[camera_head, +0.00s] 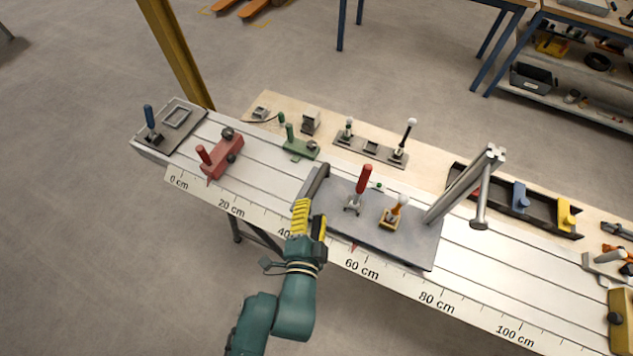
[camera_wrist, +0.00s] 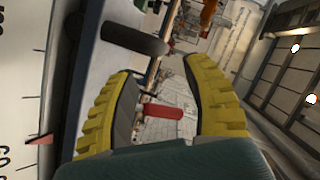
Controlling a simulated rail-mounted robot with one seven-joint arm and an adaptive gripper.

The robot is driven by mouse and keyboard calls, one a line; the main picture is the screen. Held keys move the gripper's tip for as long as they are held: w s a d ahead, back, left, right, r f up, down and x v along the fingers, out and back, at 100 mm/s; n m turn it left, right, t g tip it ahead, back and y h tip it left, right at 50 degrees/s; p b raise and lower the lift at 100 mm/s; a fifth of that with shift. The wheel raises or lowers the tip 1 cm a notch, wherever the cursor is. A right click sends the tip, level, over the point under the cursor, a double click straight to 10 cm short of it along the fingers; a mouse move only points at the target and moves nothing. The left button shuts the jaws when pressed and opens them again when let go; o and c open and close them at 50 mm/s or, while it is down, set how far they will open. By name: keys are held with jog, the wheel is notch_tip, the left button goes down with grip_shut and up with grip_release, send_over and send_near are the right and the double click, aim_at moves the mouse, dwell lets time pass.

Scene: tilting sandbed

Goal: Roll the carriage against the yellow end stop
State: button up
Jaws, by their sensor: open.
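The carriage (camera_head: 415,245) is a grey plate on the pale rail bed, near the 60 cm mark. It bears a red lever (camera_head: 363,185), an orange-based white knob (camera_head: 394,212), a slanted metal post (camera_head: 460,190) and a dark bar (camera_head: 318,183) at its left end. The yellow end stop (camera_head: 622,320) is at the far right, cut by the picture edge, with clear rail between. My gripper (camera_head: 308,215) has yellow fingers and is open at the carriage's front left, near the dark bar. The wrist view shows the dark bar (camera_wrist: 133,38) and red lever (camera_wrist: 163,111) beyond the spread fingers.
A red stop block (camera_head: 222,155) and a plate with a blue lever (camera_head: 155,135) are on the rail's left. Green clamp (camera_head: 300,145), lever plate (camera_head: 370,150) and black tray (camera_head: 540,210) lie on the board behind. A centimetre scale (camera_head: 360,268) runs along the front.

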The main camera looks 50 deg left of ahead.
aim_at(316, 183)
jog(key=b+x, duration=0.1)
jog(key=x, duration=0.8)
jog(key=shift+w+a, duration=0.1)
jog(key=shift+w, duration=0.1)
jog(key=shift+s+f, duration=0.1)
grip_shut()
